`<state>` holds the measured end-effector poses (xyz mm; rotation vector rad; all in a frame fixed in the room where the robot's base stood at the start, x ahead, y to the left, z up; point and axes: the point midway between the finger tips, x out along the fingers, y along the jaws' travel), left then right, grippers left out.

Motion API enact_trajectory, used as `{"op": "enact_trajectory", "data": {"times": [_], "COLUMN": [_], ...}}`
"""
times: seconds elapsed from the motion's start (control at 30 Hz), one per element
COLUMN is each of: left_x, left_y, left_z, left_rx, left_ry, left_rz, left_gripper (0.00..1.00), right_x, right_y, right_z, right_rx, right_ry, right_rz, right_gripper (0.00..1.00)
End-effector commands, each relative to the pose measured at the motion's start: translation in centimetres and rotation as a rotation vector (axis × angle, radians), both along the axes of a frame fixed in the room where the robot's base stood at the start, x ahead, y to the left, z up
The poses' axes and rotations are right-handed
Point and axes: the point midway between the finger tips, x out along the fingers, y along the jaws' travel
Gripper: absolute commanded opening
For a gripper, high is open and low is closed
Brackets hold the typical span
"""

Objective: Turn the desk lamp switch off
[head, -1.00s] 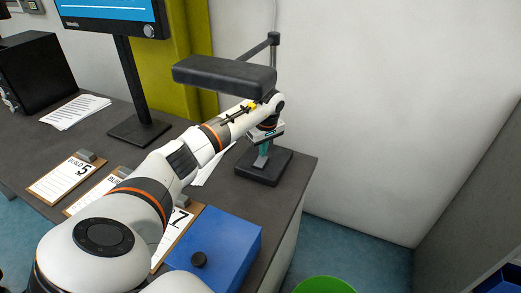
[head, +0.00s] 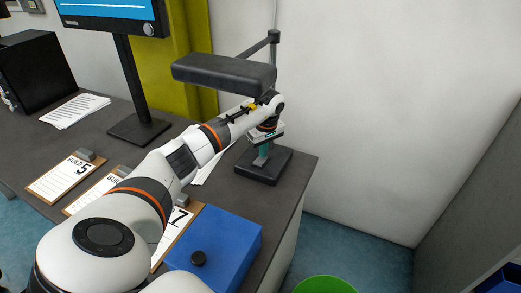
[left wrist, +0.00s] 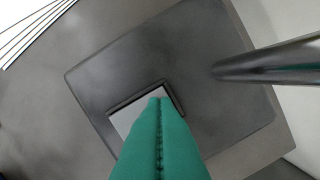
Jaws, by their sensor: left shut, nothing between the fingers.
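The desk lamp (head: 225,74) stands at the back right corner of the desk, with a long dark head and a dark square base (head: 280,167). On the base is a light grey rocker switch in a dark frame; it shows in the left wrist view (left wrist: 124,118). My left gripper (head: 262,158) points down over the base, and its teal fingers are shut with nothing between them. In the left wrist view the fingertips (left wrist: 160,100) overlap the switch's right part and hide it. I cannot tell whether they touch it. My right gripper is not in view.
The lamp's post (left wrist: 265,62) rises beside the fingers. A blue box (head: 225,240) with a black knob and several clipboards (head: 62,178) lie at the desk's front. A monitor (head: 110,15) stands behind to the left. The wall is close behind the lamp.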

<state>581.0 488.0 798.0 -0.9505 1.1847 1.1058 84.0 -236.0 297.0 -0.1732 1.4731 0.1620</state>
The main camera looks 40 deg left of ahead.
Motion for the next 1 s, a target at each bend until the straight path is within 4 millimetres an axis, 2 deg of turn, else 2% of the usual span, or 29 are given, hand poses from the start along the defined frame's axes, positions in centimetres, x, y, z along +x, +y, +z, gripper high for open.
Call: {"op": "enact_trajectory", "data": {"times": [0.1, 0.73, 1.0], "left_x": [0.0, 0.0, 0.0], "left_y": [0.0, 0.0, 0.0], "left_z": [1.3, 6.4, 6.7], "left_rx": [0.001, 0.001, 0.001], "left_ry": [-0.002, -0.001, 0.000], "left_rz": [0.000, 0.000, 0.000], "left_gripper": [0.00, 0.00, 0.00], "right_x": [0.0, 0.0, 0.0], "right_y": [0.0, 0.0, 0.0], "right_z": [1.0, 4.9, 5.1], "right_rx": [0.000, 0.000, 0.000], "right_ry": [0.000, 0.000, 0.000], "right_rz": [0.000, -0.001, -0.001], "right_gripper": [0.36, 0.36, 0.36]}}
